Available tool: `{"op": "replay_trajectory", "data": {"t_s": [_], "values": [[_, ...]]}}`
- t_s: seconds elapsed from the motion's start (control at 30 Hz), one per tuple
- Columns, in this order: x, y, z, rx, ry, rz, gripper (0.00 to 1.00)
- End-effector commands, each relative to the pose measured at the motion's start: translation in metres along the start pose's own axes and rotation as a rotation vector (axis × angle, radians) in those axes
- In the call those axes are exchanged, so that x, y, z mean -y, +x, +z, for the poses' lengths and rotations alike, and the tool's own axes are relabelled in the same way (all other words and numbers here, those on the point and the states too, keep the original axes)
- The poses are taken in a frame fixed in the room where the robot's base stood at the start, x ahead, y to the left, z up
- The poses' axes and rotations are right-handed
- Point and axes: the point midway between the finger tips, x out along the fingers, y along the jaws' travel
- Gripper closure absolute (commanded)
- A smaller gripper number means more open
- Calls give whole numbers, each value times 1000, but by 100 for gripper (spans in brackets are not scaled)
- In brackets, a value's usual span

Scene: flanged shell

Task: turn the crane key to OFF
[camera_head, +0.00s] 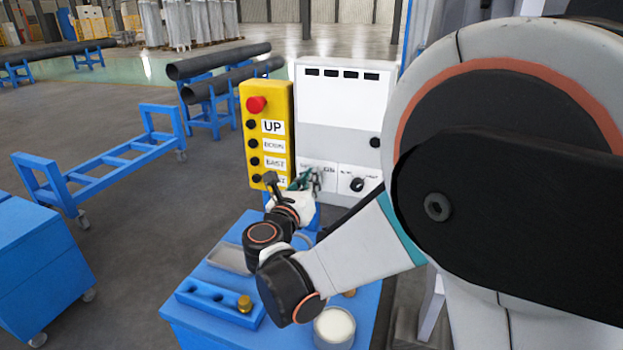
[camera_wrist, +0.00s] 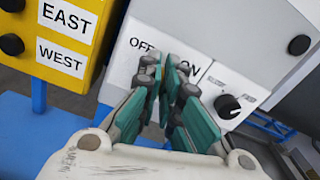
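The grey control box (camera_head: 340,115) has a lower panel with the OFF and ON labels. In the wrist view the OFF label (camera_wrist: 142,45) shows left of my fingertips and the ON label (camera_wrist: 187,68) right of them. The crane key itself is not visible; my fingers cover the spot between the labels. My gripper (camera_wrist: 170,72), also in the head view (camera_head: 312,178), points at that spot with its teal-padded fingers close together. I cannot tell whether they touch or hold a key.
A black rotary knob (camera_wrist: 228,105) sits right of the labels. The yellow button pendant (camera_head: 267,135) with a red button stands close on the left. Below is a blue table (camera_head: 190,335) with a grey tray (camera_head: 230,258), a blue block (camera_head: 210,302) and a round container (camera_head: 334,328).

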Motion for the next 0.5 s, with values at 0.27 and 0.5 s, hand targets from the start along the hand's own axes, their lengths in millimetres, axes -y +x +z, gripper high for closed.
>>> {"op": "replay_trajectory", "data": {"t_s": [0.27,0.5], "values": [[-2,0,-1,-1,-247,0,100],[-4,0,-1,-1,-415,1,100]]}}
